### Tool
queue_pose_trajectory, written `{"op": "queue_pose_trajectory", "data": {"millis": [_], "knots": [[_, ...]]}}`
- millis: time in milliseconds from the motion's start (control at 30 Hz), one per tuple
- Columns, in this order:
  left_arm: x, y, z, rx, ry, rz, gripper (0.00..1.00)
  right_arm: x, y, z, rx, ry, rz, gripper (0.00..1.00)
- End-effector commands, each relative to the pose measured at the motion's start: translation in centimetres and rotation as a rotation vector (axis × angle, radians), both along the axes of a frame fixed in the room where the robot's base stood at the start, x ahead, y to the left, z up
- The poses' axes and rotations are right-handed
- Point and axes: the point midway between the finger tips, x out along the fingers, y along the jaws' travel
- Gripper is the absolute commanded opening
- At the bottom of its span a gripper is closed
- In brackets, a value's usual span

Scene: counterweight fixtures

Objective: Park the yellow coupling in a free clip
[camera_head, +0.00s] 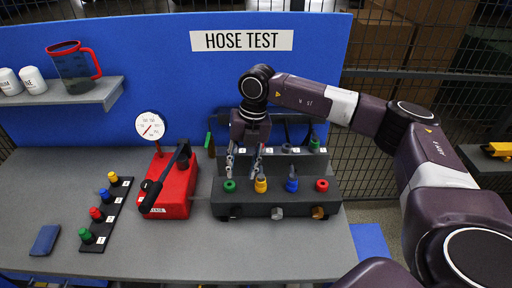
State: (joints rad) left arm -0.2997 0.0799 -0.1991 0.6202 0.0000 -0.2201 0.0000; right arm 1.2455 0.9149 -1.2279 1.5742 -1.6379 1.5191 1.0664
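A yellow coupling (261,184) stands upright on the dark front block (240,208), between a green ring (230,186) and a blue coupling (292,183). My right gripper (243,168) points down above the block's left part, its two fingers apart. One finger is above the green ring, the other just above or behind the yellow coupling; I cannot tell whether it touches. Behind is a dark rack (304,158) with several white labels; a green coupling (314,143) is at its right end. My gripper partly hides its left positions. My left gripper is not in view.
A red pump (178,190) with a black lever and a gauge (150,127) stands left of the block. A strip (105,215) of coloured knobs, one yellow, and a blue cloth-like item (45,240) lie further left. The front right tabletop is clear.

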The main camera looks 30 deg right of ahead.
Motion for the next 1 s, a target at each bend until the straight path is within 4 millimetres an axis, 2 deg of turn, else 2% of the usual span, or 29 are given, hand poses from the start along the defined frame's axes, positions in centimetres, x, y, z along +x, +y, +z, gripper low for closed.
{"op": "queue_pose_trajectory", "data": {"millis": [33, 100, 233, 367, 567, 1000], "knots": [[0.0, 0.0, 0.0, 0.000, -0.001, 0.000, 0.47, 0.0, -2.3, 0.7, -0.059, 0.010, -0.034, 0.35], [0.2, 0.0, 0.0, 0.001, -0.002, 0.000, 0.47, -0.2, -4.6, 1.2, -0.121, 0.025, -0.068, 0.35], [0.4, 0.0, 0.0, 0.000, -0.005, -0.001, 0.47, -0.4, -6.7, 1.7, -0.177, 0.041, -0.102, 0.35], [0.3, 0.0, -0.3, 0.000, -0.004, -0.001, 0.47, -0.5, -7.0, 1.4, -0.185, 0.043, -0.106, 0.35], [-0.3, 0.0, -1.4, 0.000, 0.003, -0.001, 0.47, -0.5, -6.9, -0.3, -0.183, 0.044, -0.105, 0.35], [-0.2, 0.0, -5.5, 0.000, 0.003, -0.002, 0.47, -0.5, -6.8, -6.5, -0.181, 0.043, -0.104, 0.35]]}}
